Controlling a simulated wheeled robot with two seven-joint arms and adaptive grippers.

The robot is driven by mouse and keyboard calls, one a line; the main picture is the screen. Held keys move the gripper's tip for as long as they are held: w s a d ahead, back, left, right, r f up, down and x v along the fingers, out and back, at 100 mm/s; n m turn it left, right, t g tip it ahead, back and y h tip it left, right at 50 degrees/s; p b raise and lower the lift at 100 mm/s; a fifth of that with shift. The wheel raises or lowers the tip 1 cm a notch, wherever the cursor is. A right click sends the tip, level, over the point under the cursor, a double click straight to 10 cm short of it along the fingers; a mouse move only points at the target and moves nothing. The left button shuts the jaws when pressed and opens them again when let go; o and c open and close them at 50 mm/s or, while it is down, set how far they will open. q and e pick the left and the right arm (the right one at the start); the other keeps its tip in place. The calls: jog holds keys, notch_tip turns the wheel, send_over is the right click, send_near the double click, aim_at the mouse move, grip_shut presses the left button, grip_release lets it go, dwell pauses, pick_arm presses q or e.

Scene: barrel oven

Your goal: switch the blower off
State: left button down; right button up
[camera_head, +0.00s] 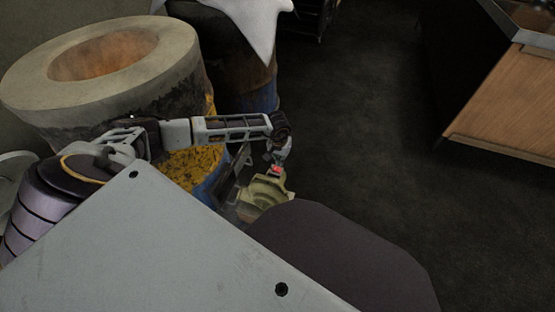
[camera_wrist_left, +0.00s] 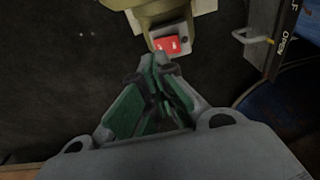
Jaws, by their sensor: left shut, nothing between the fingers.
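The blower (camera_head: 262,192) is a greenish-beige unit low beside the barrel oven (camera_head: 110,62). Its red rocker switch (camera_head: 277,169) shows just under my left gripper (camera_head: 279,158). In the left wrist view the red switch (camera_wrist_left: 167,45) sits in a grey housing on the blower body (camera_wrist_left: 150,8). My left gripper is shut and empty, its fingertips (camera_wrist_left: 158,62) right at the near edge of the switch. I cannot tell whether they touch it or which way the switch is set. My right gripper is not in view.
A dark panel with lettering and a metal handle (camera_wrist_left: 250,37) stands right of the switch in the left wrist view. A second barrel (camera_head: 245,85) with a white cloth (camera_head: 248,22) is behind. A wooden cabinet (camera_head: 510,100) stands at right. The floor (camera_head: 360,110) between is clear.

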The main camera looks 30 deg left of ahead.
pick_arm(q)
jog(key=shift+r+p, duration=0.4)
jog(key=shift+r, duration=0.35)
